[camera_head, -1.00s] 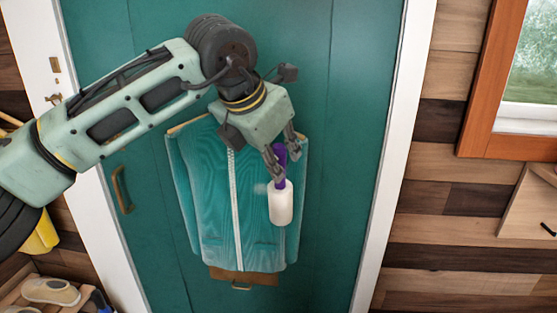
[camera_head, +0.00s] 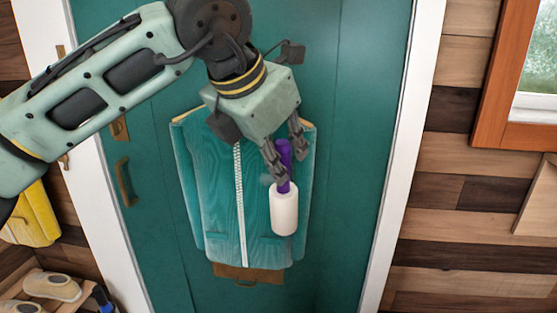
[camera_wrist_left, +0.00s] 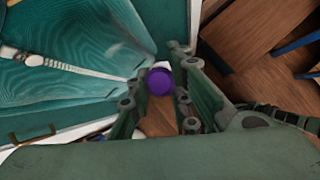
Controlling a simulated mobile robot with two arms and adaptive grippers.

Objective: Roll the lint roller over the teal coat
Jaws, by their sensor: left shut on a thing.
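The teal coat (camera_head: 217,205) hangs flat against the teal door, with a pale zip down its middle. The lint roller (camera_head: 284,209) has a purple handle and a white roll. It hangs roll down in front of the coat's right half; I cannot tell whether the roll touches the cloth. My left gripper (camera_head: 284,160) is shut on the purple handle. In the left wrist view the handle's round purple end (camera_wrist_left: 159,82) shows between the fingers, and the coat (camera_wrist_left: 75,75) fills the upper left. The right gripper is not in view.
The teal door (camera_head: 345,150) has a brass handle (camera_head: 124,182) on its left and a white frame. A yellow item (camera_head: 38,215) and pale shoes (camera_head: 50,285) are at the lower left. A wood-framed window (camera_head: 535,75) is at the upper right.

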